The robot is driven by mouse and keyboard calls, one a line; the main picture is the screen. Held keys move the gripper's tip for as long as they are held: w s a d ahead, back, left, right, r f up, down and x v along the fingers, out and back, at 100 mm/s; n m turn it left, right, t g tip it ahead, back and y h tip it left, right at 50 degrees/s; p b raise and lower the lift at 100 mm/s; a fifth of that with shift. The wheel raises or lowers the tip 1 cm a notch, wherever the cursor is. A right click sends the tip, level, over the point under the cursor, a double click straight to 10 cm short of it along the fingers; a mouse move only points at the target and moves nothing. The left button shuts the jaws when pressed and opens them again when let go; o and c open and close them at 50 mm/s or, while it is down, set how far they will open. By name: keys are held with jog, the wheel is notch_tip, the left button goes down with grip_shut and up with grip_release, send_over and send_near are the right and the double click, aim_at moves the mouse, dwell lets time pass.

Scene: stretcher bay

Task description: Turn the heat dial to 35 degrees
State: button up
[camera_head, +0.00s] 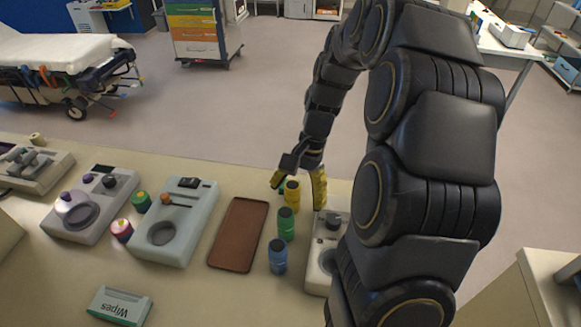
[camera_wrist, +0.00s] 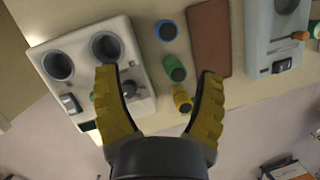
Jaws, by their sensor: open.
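My gripper (camera_head: 298,192) is open above the far edge of the counter, and its yellow fingers also show spread in the wrist view (camera_wrist: 158,75). Nothing is gripped. A pale device with two round wells (camera_wrist: 128,28) stands left of the fingers in the wrist view. I cannot read any degree marks.
Green (camera_head: 286,224) and blue (camera_head: 278,256) bottles stand near the brown tray (camera_head: 230,262). A wipes box (camera_head: 119,306) lies in front.

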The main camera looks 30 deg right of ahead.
aim_at(335, 218)
jog(key=d+f+m, duration=0.2)
jog(key=d+f, duration=0.1)
jog(key=d, duration=0.1)
jog(key=d+f+m+t, duration=0.1)
jog(key=d+f+m, duration=0.1)
jog(key=d, duration=0.3)
jog(key=d+f+m+y, duration=0.1)
jog(key=d+f+m, duration=0.2)
jog(key=d, duration=0.1)
jog(key=shift+s+d+f, duration=0.15)
jog(key=shift+s+f, duration=0.15)
jog(key=shift+f, duration=0.05)
jog(key=shift+s+d+f, duration=0.1)
jog(key=shift+d+f, duration=0.05)
jog(key=shift+f, duration=0.1)
jog(key=x, duration=0.7)
jog(key=shift+f, duration=0.3)
jog(key=c, duration=1.1)
